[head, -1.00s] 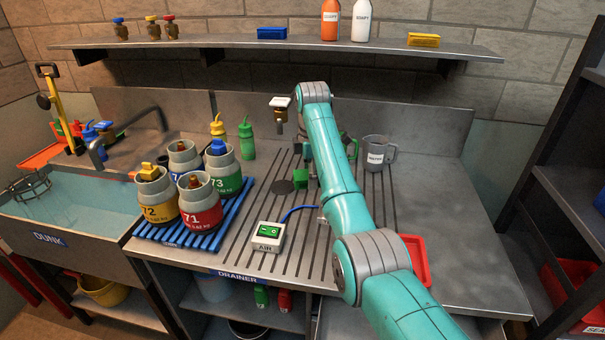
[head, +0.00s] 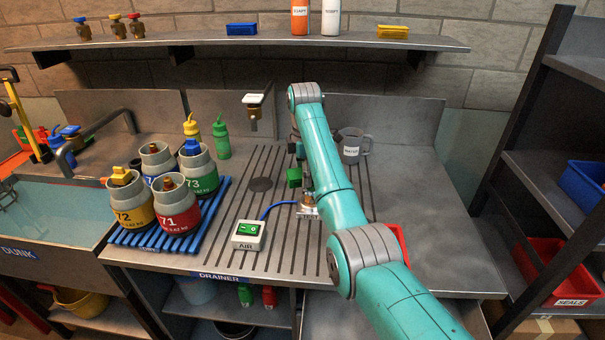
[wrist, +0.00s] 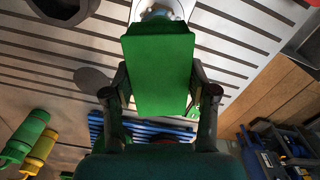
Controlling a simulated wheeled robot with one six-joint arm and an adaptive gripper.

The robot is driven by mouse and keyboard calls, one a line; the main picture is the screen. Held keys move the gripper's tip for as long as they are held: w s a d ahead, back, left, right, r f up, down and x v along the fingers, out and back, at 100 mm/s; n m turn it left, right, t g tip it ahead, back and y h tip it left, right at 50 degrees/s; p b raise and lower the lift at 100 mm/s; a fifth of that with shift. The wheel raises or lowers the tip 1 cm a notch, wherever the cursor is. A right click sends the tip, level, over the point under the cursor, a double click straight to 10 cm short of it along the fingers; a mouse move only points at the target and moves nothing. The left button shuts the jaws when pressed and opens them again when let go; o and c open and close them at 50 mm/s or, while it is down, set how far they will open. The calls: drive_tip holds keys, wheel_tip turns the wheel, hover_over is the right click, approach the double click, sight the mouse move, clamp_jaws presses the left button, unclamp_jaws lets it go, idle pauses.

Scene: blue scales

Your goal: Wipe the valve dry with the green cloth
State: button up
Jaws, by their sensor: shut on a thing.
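My gripper (wrist: 160,93) is shut on the green cloth (wrist: 160,72), which sits as a flat block between the two fingers in the wrist view. In the head view the cloth (head: 294,178) shows left of my arm, above the drainer. A brass fitting (head: 308,200), which may be the valve, stands on a small pale base close to the cloth, joined to a blue hose. My arm partly hides it. In the wrist view a round pale base (wrist: 162,8) shows just beyond the cloth, which covers most of it. Whether the cloth touches the fitting I cannot tell.
Several numbered cylinders stand on a blue rack (head: 163,240). A grey mug (head: 353,146) is behind my arm. A brass piece (head: 254,117) hangs at the back. The right counter is mostly clear.

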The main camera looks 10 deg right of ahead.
drive_tip(key=shift+f, duration=0.6)
idle(0.7)
drive_tip(key=shift+d+r, duration=0.1)
drive_tip(key=shift+d, duration=0.75)
drive_tip(key=shift+a, duration=0.15)
drive_tip(key=shift+a, duration=0.75)
drive_tip(key=shift+d, duration=0.15)
drive_tip(key=shift+d+f, duration=0.25)
drive_tip(key=shift+d, duration=0.5)
drive_tip(key=shift+a, duration=0.2)
